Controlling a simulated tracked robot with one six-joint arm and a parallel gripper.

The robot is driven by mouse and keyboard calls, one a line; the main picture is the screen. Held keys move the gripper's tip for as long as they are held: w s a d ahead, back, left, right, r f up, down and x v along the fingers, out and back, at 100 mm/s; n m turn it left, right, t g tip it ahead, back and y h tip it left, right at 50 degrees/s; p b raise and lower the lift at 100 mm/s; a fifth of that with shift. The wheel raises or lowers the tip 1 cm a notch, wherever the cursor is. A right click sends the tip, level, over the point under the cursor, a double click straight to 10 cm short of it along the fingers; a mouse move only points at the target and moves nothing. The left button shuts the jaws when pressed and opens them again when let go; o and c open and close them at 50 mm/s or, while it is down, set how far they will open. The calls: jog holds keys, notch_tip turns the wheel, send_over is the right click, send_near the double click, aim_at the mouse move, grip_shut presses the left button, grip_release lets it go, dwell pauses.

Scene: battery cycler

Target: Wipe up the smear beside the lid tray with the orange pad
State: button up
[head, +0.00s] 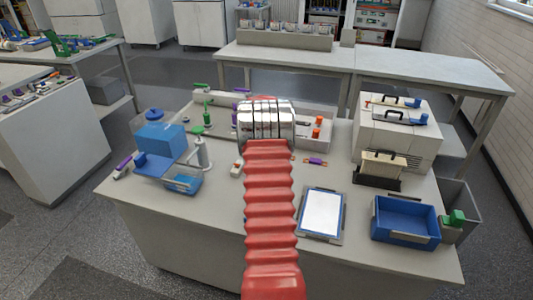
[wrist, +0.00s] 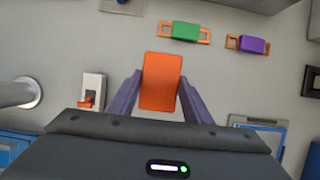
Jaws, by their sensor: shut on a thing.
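My gripper (wrist: 160,88) is shut on the orange pad (wrist: 160,78), which sits between its two dark purple fingers in the wrist view, above the pale grey bench top. In the head view my red ribbed arm and silver wrist hide the gripper and the pad. I cannot make out the smear in either view; it may be hidden by the pad or my arm. A pale tray (head: 325,144) with orange pieces stands just right of my wrist in the head view; I cannot tell if it is the lid tray.
A green block (wrist: 186,31) and a purple block (wrist: 254,45) lie beyond the pad. A small white box with an orange part (wrist: 92,90) is left of it. A framed white panel (head: 321,212) and blue bin (head: 405,219) are at right, a blue device (head: 160,142) at left.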

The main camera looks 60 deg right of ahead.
jog(key=shift+s+d+r, duration=0.1)
jog(key=shift+s+r, duration=0.05)
jog(key=shift+r, duration=1.5)
